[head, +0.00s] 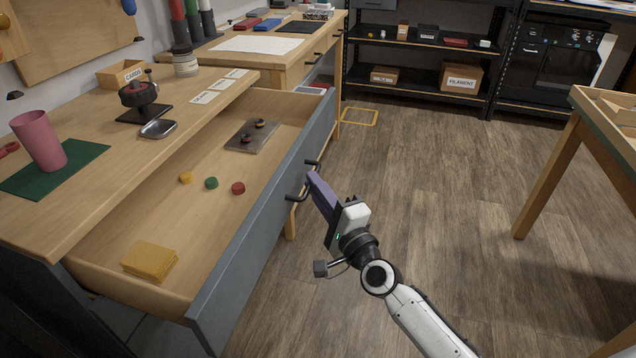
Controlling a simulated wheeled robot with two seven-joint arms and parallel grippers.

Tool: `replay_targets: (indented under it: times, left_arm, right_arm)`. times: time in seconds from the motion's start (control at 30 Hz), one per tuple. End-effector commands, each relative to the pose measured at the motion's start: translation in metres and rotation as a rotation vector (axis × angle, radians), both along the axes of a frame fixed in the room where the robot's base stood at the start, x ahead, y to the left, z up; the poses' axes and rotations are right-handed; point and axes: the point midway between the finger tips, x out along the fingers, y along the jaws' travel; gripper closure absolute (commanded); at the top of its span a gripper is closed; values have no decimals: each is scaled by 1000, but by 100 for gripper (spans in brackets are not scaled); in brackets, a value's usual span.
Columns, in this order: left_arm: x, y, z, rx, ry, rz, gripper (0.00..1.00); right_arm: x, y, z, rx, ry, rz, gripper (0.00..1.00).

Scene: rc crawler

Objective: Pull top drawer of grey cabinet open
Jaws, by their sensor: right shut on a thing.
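The drawer (262,235) with the grey front is pulled well out from under the wooden worktop (70,215), and its inside shows. Its black bar handle (297,198) is on the outer face of the front. My right gripper (314,180) reaches in from the lower right and is shut on the handle; its purple fingers hide the handle's middle. The rest of the cabinet is mostly hidden under the worktop. My left gripper is not in view.
In the drawer lie a yellow pad (150,261), yellow, green and red discs (211,183), and a metal plate (252,136). A pink cup (40,141) stands on the worktop. A wooden table (606,110) is at the right. The floor between is clear.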

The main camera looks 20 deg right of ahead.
Motion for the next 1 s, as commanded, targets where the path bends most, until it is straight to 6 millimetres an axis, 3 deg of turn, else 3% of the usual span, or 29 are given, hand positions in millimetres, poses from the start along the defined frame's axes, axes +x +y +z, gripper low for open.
replay_targets:
  times: [0.53,0.57,0.67,1.0]
  left_arm:
    - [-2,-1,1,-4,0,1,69]
    - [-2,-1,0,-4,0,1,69]
    - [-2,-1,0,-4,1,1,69]
    - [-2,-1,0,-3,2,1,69]
  right_arm:
    - [-2,4,0,-2,1,20,100]
    - [-2,4,0,-2,1,20,88]
    - [-2,4,0,-2,1,19,72]
    - [-5,3,-1,-1,0,18,72]
